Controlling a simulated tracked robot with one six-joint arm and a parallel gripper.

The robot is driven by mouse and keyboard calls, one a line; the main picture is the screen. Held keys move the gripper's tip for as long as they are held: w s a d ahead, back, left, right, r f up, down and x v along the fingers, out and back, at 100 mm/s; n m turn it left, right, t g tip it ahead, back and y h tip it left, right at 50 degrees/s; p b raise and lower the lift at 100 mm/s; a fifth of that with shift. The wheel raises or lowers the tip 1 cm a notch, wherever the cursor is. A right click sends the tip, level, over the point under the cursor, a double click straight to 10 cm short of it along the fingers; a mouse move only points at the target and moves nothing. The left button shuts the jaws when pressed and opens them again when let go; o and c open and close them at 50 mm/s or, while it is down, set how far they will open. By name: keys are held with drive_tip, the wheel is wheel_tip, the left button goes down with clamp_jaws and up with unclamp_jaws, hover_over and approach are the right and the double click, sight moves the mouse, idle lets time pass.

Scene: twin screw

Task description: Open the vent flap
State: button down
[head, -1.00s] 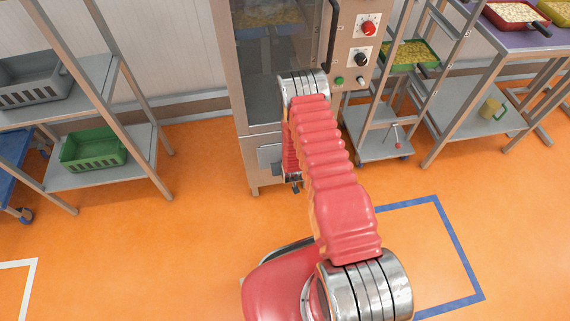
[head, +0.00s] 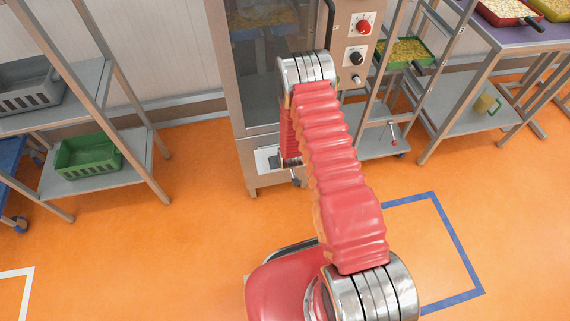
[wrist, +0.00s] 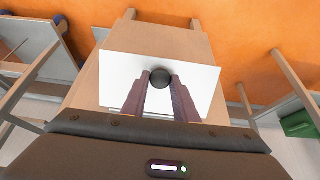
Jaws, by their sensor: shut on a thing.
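The vent flap is a pale flat panel low on the front of the steel cabinet. In the head view the flap (head: 265,158) is partly hidden by my arm. In the wrist view the flap (wrist: 195,88) looks white and reaches past the cabinet's right edge, so it appears to stand out from the front. A dark round knob (wrist: 160,75) sits on it. My gripper (wrist: 160,84) is shut on this knob, one finger on each side. In the head view my gripper is mostly hidden behind my arm.
The cabinet (head: 262,182) stands on short legs, with a glass door and control knobs above. Shelf racks stand to the left, with a green crate (head: 88,157). A trolley (head: 375,143) stands close on the right. The orange floor (head: 150,240) in front is clear.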

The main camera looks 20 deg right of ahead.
drive_tip(key=shift+w+d+r, duration=0.1)
drive_tip(key=shift+w+r, duration=0.55)
drive_tip(key=shift+w, duration=0.1)
drive_tip(key=c, duration=1.8)
unclamp_jaws()
drive_tip(key=o, duration=0.4)
drive_tip(key=shift+s+f, duration=0.15)
drive_tip(key=shift+s, duration=0.1)
drive_tip(key=shift+c, duration=0.2)
drive_tip(key=shift+s, duration=0.1)
drive_tip(key=v, duration=1.3)
drive_tip(key=shift+s+r, duration=0.2)
